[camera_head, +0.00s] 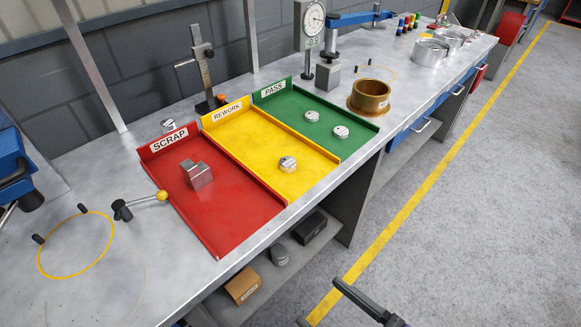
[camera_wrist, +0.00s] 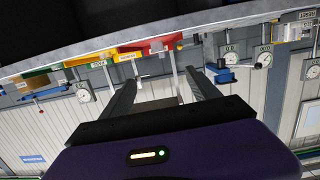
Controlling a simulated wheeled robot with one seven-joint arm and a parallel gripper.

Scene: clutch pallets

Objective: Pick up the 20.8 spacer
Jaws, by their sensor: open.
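Several small silvery round spacers show in the head view. One spacer (camera_head: 287,164) lies in the yellow REWORK tray (camera_head: 315,183). Two spacers, one (camera_head: 311,116) and another (camera_head: 341,132), lie in the green PASS tray (camera_head: 362,149). A small silvery piece (camera_head: 168,124) lies on the bench behind the red SCRAP tray (camera_head: 240,222). Their markings are too small to read, so I cannot tell which is the 20.8 spacer. My gripper (camera_wrist: 158,88) is open and empty in the wrist view. In the head view a dark finger (camera_head: 362,301) shows low over the aisle, clear of the bench.
A metal block (camera_head: 196,174) sits in the SCRAP tray. A yellow-knobbed lever (camera_head: 140,203) stands left of it. A height gauge (camera_head: 204,75), a dial gauge stand (camera_head: 310,35) and a brass cup (camera_head: 370,95) stand around the trays. Free floor lies right of the bench.

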